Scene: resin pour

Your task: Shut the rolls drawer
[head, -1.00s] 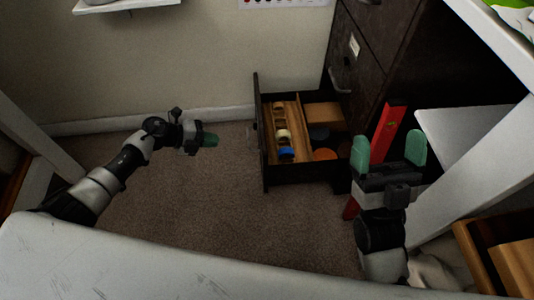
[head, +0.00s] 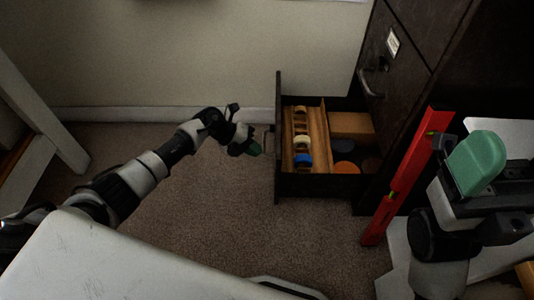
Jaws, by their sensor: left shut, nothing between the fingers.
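The rolls drawer (head: 320,186) is pulled out to the left from the dark cabinet (head: 420,35), low near the floor. Its front panel (head: 278,130) faces left and has a handle on its outer side. Inside are several tape rolls (head: 302,143) in a wooden holder, a brown box (head: 352,126) and round lids. My left gripper (head: 254,149) is shut and empty, just left of the drawer front, close to the handle; I cannot tell whether it touches.
A red spirit level (head: 408,175) leans at the cabinet's right front. A white surface (head: 150,255) fills the lower left. The carpet (head: 215,215) left of the drawer is clear. The wall with its white baseboard (head: 150,114) lies behind.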

